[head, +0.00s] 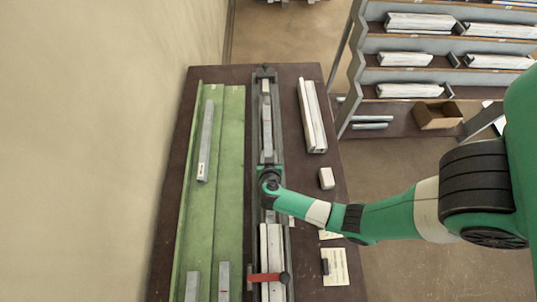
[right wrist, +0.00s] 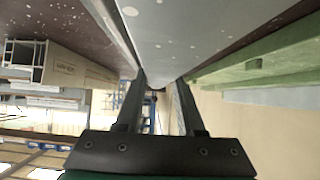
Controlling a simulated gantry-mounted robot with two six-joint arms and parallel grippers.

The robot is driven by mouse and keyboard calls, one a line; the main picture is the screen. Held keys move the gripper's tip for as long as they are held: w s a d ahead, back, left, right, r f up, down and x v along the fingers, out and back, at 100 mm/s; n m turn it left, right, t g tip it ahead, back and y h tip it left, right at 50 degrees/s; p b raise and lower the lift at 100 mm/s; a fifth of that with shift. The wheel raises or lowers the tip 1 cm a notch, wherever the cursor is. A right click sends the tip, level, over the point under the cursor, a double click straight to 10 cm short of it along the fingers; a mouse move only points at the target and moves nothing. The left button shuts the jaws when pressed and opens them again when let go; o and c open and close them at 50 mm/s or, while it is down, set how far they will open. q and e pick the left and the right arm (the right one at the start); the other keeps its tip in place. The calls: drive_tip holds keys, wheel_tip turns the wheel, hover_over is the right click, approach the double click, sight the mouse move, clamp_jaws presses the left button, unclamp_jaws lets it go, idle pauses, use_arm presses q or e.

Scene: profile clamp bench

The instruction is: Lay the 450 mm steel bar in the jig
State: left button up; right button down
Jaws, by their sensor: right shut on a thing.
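The jig (head: 255,215) is a long dark channel running down the middle of the bench. My right gripper (head: 268,178) is over the jig, pointing down, and hides what lies directly under it. In the right wrist view, its two fingers (right wrist: 157,88) are closed on either side of a grey steel bar (right wrist: 190,30). In the head view a grey bar (head: 267,130) lies along the jig line just beyond the gripper. I cannot tell whether it rests on the jig floor. My left gripper is not in view.
A green tray (head: 225,150) on the left holds several grey bars. A red-handled clamp (head: 265,277) crosses the jig near two pale profiles. Another pale profile (head: 312,115) and a small block (head: 326,178) lie to the right. A shelf rack (head: 430,75) stands beyond the bench.

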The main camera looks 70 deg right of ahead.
drive_tip(key=shift+f, duration=0.25)
drive_tip(key=c, duration=0.8)
unclamp_jaws()
drive_tip(key=shift+s+f, duration=0.2)
drive_tip(key=shift+f, duration=0.1)
drive_tip(key=shift+a+r+p, duration=0.25)
drive_tip(key=shift+a+r, duration=0.05)
drive_tip(key=shift+r, duration=0.3)
drive_tip(key=shift+a+r+p, duration=0.25)
drive_tip(key=shift+r, duration=0.35)
drive_tip(key=p+v, duration=0.3)
drive_tip(key=v, duration=0.6)
drive_tip(key=shift+a+r, duration=0.15)
drive_tip(key=shift+a, duration=0.05)
drive_tip(key=shift+s+a+r, duration=0.2)
drive_tip(key=shift+a+r, duration=0.05)
drive_tip(key=shift+a, duration=0.15)
